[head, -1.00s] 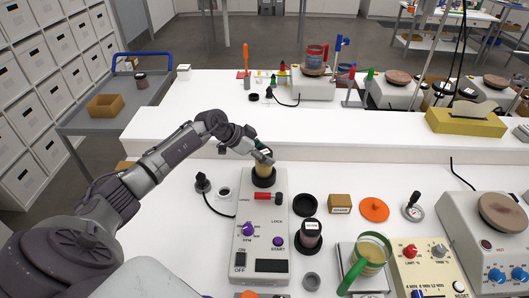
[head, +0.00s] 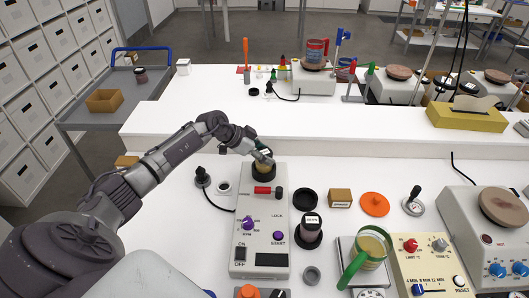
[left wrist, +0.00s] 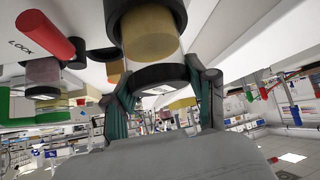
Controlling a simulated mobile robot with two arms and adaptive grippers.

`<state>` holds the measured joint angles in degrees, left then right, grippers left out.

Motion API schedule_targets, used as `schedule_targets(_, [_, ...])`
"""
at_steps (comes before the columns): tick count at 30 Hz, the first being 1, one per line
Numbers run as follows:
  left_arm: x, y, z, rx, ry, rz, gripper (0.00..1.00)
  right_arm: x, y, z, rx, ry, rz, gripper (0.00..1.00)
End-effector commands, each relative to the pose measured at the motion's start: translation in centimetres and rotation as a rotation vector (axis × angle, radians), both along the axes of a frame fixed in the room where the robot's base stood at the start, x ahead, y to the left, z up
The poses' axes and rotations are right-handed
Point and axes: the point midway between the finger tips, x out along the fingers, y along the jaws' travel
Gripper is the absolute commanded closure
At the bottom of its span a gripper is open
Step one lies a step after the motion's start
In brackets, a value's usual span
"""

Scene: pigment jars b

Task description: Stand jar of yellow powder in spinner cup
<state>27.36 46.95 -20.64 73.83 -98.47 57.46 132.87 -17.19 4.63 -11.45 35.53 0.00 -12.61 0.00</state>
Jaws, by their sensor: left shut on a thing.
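The jar of yellow powder (head: 264,167) has a dark lid and stands about upright at the far end of the white spinner (head: 240,222). It also shows in the left wrist view (left wrist: 150,35). My left gripper (head: 263,156) is shut on the jar near its lid, from above and the left. The black spinner cup (head: 264,173) is right under the jar. In the left wrist view its dark ring surrounds the jar's lower end; I cannot tell whether the jar touches its bottom. My right gripper is not in view.
The red lever (head: 263,190) lies close in front of the cup. A dark-powder jar (head: 311,228), a black ring (head: 305,198), a small brown box (head: 340,197) and an orange disc (head: 374,203) stand to the right. A raised white shelf (head: 330,130) runs behind.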

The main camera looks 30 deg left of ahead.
Motion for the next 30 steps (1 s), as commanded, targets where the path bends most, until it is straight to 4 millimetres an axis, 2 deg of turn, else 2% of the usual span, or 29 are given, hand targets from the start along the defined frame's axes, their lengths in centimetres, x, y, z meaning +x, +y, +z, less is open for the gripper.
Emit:
schedule_targets(2, [0.0,0.0,-0.2,-0.001,-0.001,0.000,1.00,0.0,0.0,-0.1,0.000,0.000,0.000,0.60])
schedule_targets(3, [0.0,0.0,-0.2,-0.001,-0.001,0.000,0.40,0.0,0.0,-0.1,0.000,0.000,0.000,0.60])
schedule_targets(8, [0.0,0.0,-0.2,-0.001,-0.001,0.000,0.14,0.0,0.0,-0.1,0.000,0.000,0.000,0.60])
schedule_targets(20, [-0.3,0.3,0.1,0.001,0.001,0.001,0.14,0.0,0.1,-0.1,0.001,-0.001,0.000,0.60])
schedule_targets(23, [-1.0,1.0,1.0,0.003,0.000,0.002,0.14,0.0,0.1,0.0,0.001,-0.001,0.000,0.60])
schedule_targets(30, [-3.8,3.3,4.6,0.006,0.002,0.001,0.14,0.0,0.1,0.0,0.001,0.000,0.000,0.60])
